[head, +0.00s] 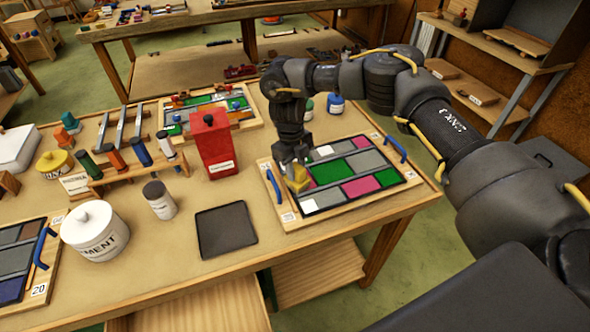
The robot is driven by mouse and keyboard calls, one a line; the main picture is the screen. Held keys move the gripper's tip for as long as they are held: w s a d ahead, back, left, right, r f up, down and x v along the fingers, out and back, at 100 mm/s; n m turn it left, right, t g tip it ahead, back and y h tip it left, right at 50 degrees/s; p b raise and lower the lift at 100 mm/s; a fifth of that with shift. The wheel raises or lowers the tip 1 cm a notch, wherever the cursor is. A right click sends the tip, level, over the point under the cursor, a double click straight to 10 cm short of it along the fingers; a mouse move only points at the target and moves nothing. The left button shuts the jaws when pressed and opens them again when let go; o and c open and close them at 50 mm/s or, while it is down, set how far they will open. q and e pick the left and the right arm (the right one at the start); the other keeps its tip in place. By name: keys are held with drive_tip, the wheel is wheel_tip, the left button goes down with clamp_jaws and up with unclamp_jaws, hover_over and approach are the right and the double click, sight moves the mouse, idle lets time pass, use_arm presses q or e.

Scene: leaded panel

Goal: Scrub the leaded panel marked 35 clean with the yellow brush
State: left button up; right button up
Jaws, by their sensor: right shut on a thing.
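The leaded panel (340,180) lies in a wooden frame with blue handles at the table's right end. It has green, magenta, grey and white panes. Its corner marks are too small to read. My right gripper (296,168) is shut on the yellow brush (298,183), over the panel's left edge. The brush seems to be at or just above the panes; I cannot tell if it touches. The gripper and brush hide part of the panel's left side. My left gripper is not in view.
A black tray (226,230) lies left of the panel, with a red canister (212,145) behind it. A white cement jar (94,232), a small grey-lidded jar (159,201) and a rack of coloured tools (135,165) stand further left. Another panel (18,262) is marked 20.

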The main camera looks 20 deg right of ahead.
drive_tip(key=shift+w+f+b, duration=0.15)
drive_tip(key=shift+w+b, duration=0.4)
drive_tip(key=shift+w, duration=0.95)
drive_tip(key=shift+w+d+b, duration=0.1)
drive_tip(key=shift+w+b, duration=0.45)
drive_tip(key=shift+b, duration=0.05)
drive_tip(key=shift+w, duration=0.9)
drive_tip(key=shift+r, duration=0.2)
